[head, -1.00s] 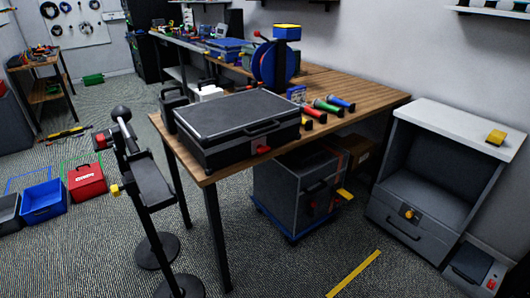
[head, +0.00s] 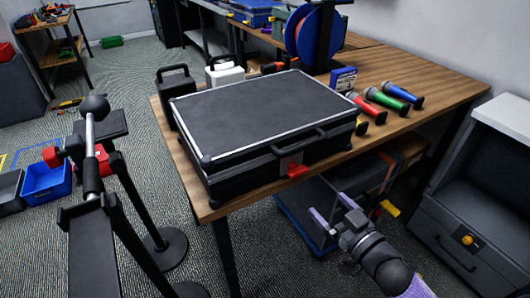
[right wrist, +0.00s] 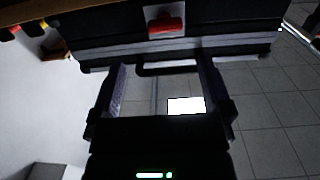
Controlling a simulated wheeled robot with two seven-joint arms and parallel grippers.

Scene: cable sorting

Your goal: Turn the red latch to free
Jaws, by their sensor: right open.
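The red latch (head: 298,171) sits on a light plate at the front of a black case (head: 262,113), low and near the case's handle (head: 299,142). The case is closed and lies on the wooden table. The latch also shows at the top of the right wrist view (right wrist: 166,25). My right gripper (head: 329,205) is open and empty, below and slightly right of the latch, in front of the table edge and apart from the latch. Its two fingers (right wrist: 162,75) point toward the case front in the wrist view. My left gripper is not in view.
A black stand (head: 93,160) rises at the left. A grey cabinet (head: 470,225) stands at the right.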

